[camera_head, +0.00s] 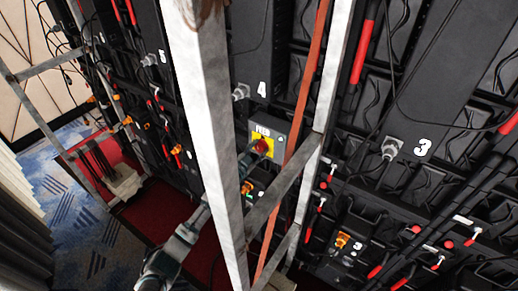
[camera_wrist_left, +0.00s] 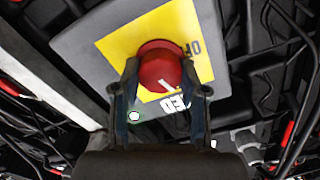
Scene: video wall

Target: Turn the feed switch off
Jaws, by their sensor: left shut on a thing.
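The feed switch is a grey box with a yellow plate (camera_head: 269,141) and a round red knob (camera_head: 262,146), mounted on the black wall in the middle of the head view. In the left wrist view the red knob (camera_wrist_left: 160,66) shows large on the yellow plate (camera_wrist_left: 124,42), with a short white mark on its face. Part of the "OFF" lettering shows right of it. My left gripper (camera_head: 257,151) reaches up from below; in the left wrist view its fingers (camera_wrist_left: 163,82) are on both sides of the knob, shut on it. My right gripper is not in view.
A white metal post (camera_head: 205,120) stands in front, close left of the switch. A diagonal brace (camera_head: 285,180) and an orange strip (camera_head: 305,90) run close right. A small white light with a green ring (camera_wrist_left: 134,116) sits on the switch box. Cables hang across the black panels.

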